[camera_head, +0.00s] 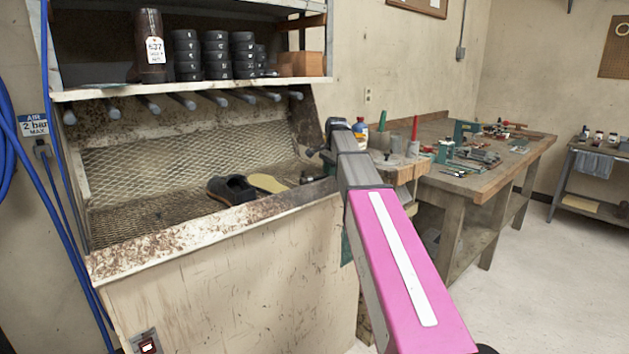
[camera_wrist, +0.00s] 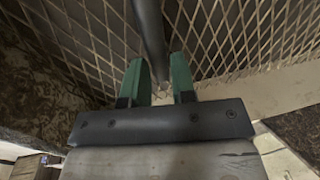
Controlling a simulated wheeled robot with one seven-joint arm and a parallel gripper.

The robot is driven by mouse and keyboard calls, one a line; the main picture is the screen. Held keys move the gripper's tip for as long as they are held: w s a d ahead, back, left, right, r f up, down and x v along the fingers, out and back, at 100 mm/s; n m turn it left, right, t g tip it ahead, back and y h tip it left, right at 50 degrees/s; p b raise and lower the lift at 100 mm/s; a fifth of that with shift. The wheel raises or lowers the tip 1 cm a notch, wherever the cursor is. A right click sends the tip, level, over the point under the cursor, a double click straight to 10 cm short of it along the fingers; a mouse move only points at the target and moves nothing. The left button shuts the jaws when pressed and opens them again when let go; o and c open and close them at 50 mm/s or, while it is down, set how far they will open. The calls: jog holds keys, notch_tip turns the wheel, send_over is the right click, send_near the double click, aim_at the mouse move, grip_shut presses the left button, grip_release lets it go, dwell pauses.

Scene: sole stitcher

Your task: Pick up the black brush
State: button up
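I cannot pick out a black brush with certainty in either view. In the wrist view, my gripper (camera_wrist: 158,68) has its two green fingers apart, facing the wire mesh. A dark rod (camera_wrist: 150,30) comes down from the top edge to the gap between the fingers. I cannot tell whether it is the brush's handle or a fixed rod, or whether it is between the fingers or beyond them; neither finger clearly grips it. In the head view, my pink and grey arm reaches to the bench's right end, and the gripper is mostly hidden there.
A dark shoe (camera_head: 231,190) and a tan sole (camera_head: 268,183) lie in the mesh-backed bench (camera_head: 150,240). Grey rods (camera_head: 182,101) jut out below the shelf (camera_head: 190,84), which holds a boot and black rolls. A wooden worktable (camera_head: 490,180) with tools stands right. The right floor is open.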

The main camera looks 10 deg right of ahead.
grip_shut()
